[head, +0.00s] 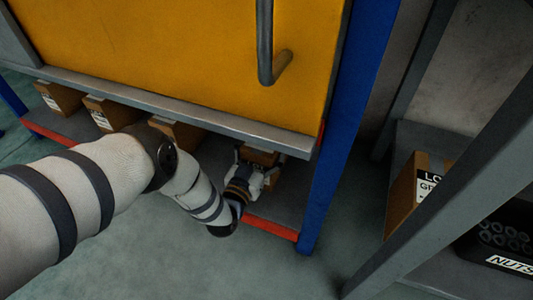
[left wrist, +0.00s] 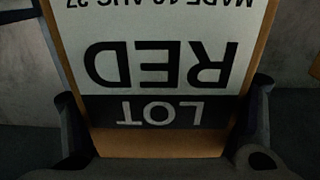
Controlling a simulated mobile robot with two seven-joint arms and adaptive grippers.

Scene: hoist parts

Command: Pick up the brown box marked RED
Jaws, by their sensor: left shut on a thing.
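The brown box marked RED (left wrist: 160,143) fills the middle of the left wrist view, its white label reading LOT RED upside down. My left gripper (left wrist: 165,118) is shut on this box, one finger at each side. In the head view my left arm reaches in under the yellow panel. There the gripper (head: 254,176) is at the box (head: 263,157), at the right end of the low shelf. The box's label does not show in the head view, and the gripper partly hides the box. My right gripper is not in view.
Several other brown boxes, such as one at the far left (head: 60,97), stand along the low shelf with its red front edge (head: 270,228). A grey ledge (head: 180,108) hangs above. A blue post (head: 340,150) stands close right. Another rack holds a box (head: 403,195) and a NUTS bin (head: 505,250).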

